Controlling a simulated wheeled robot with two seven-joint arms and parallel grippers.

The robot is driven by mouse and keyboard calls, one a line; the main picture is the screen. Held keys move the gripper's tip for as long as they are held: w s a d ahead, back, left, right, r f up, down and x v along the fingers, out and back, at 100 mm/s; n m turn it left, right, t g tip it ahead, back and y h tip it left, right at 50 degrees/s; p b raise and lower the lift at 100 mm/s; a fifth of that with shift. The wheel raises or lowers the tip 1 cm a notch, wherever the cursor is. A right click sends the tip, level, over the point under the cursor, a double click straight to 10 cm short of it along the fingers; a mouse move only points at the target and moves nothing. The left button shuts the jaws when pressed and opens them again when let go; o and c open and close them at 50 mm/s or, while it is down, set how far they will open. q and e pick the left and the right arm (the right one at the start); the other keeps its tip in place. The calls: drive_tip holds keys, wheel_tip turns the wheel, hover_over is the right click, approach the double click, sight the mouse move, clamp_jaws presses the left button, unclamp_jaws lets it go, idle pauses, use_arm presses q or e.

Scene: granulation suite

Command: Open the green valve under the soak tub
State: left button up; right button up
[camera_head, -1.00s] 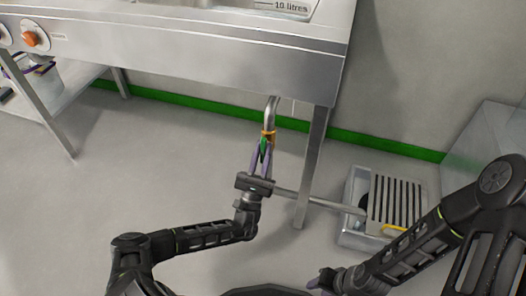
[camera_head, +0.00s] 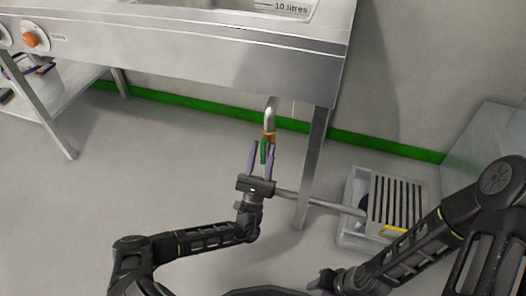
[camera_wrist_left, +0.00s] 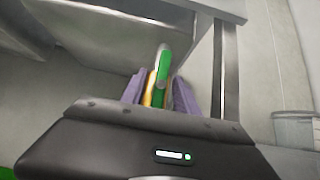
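The green valve handle (camera_head: 263,152) points downward on a brass fitting (camera_head: 269,137) at the end of a bent metal pipe (camera_head: 271,115) under the soak tub (camera_head: 190,55). My left gripper (camera_head: 263,147) is open, with one purple finger on each side of the handle. In the left wrist view, the green handle (camera_wrist_left: 161,65) stands between the spread fingers, with gaps visible, beside the yellow brass part (camera_wrist_left: 149,88). My right gripper (camera_head: 322,281) is low at the bottom edge; its opening is unclear.
A tub leg (camera_head: 312,165) stands just right of the valve. A floor drain box with a slatted grate (camera_head: 398,203) lies further right, with a metal pipe (camera_head: 335,206) leading to it. A shelf (camera_head: 60,95) is at far left. The floor left of my left arm is clear.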

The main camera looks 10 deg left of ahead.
sight(262, 156)
use_arm(q)
drive_tip(key=b+v, duration=0.1)
drive_tip(key=v, duration=0.6)
drive_tip(key=shift+w, duration=0.1)
drive_tip(key=shift+s+f+b, duration=0.25)
drive_tip(key=shift+s+b, duration=0.05)
drive_tip(key=shift+s, duration=0.1)
